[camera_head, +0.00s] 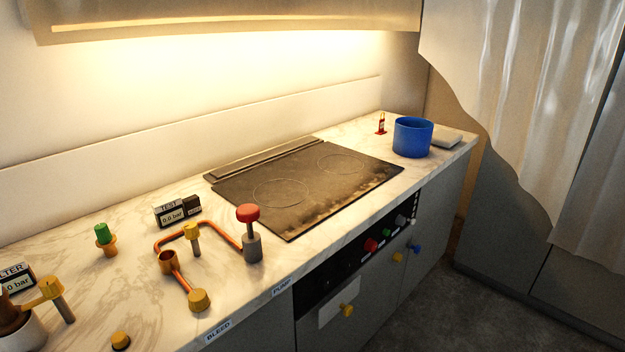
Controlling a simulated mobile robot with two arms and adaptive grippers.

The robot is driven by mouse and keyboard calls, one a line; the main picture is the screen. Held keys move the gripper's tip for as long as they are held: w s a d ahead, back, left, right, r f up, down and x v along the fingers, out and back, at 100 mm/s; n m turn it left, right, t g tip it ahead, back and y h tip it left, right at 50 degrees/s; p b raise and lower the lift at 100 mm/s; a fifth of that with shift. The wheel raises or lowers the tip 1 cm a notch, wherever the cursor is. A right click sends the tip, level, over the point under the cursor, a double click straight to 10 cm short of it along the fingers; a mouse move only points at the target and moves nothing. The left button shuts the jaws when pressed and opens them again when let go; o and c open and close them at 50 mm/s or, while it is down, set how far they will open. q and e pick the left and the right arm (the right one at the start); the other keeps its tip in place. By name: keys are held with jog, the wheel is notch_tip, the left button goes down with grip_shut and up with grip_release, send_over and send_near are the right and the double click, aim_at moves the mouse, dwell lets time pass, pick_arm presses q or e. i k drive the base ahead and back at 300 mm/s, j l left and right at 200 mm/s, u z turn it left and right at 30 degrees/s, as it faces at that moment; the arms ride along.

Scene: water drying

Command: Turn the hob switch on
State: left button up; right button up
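The black hob (305,185) is set into the marble worktop and has two ring outlines. Below its front edge, a black control panel (335,272) runs along the cabinet front. The panel carries a red knob (370,245), a small green one (387,232), a grey one (400,220) and a small white piece (412,222). I cannot tell which of these is the hob switch or how it is set; the labels are too small to read. Neither of my grippers is in view.
A blue pot (412,138) stands at the worktop's far right. A red-topped pump (250,235), copper pipes (177,281) and yellow valves (199,299) fill the left. Dark floor lies right.

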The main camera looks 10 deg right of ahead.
aim_at(370, 245)
jog(key=l+u, duration=0.1)
jog(key=u, duration=0.2)
jog(key=i+l+u, duration=0.1)
jog(key=u, duration=0.2)
jog(key=i+l+u, duration=0.15)
jog(key=l+u, duration=0.2)
jog(key=l, duration=0.7)
jog(key=l+u, duration=0.35)
jog(key=l, duration=0.75)
